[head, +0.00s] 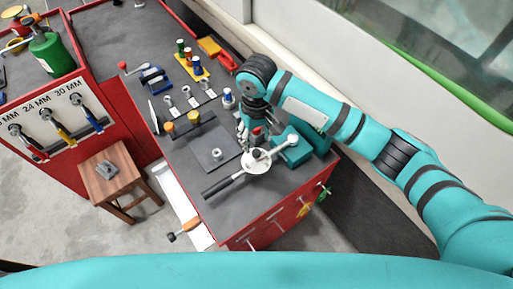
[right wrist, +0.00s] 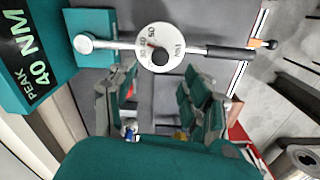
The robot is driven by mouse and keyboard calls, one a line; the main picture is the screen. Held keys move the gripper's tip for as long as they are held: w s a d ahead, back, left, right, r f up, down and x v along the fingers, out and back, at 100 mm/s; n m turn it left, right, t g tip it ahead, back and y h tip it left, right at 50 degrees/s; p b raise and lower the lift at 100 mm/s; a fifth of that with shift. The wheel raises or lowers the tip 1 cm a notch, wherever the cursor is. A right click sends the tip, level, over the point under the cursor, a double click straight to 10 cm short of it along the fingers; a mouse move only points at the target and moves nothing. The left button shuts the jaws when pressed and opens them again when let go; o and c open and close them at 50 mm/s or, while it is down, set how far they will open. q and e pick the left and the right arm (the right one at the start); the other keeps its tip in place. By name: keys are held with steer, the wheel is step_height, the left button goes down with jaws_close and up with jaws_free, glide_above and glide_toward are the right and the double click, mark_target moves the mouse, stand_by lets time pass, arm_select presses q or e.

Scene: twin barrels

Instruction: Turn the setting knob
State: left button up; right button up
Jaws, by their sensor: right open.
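A white round dial (head: 256,161) sits on a bar with a black handle (head: 218,188) on the grey bench top. In the right wrist view the dial (right wrist: 160,48) shows numbers, NM, a red mark and a dark round spot; I cannot tell for sure which part is the setting knob. A teal block (right wrist: 35,60) reading PEAK 40 NM stands beside the bar's end. My right gripper (head: 246,136) is over the bench just behind the dial. Its fingers (right wrist: 158,103) are spread apart with nothing seen between them. My left gripper is out of view.
A dark plate (head: 205,148) with a small ring lies left of the dial. Several sockets, a blue vise (head: 154,79) and a yellow rack (head: 192,66) stand farther back. A wooden stool (head: 120,180) stands left of the red bench.

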mark_target(256, 152)
step_height(256, 152, down, 7)
steer(key=shift+r+p, duration=0.1)
steer(key=shift+p, duration=0.2)
jaws_close()
stand_by(0.3)
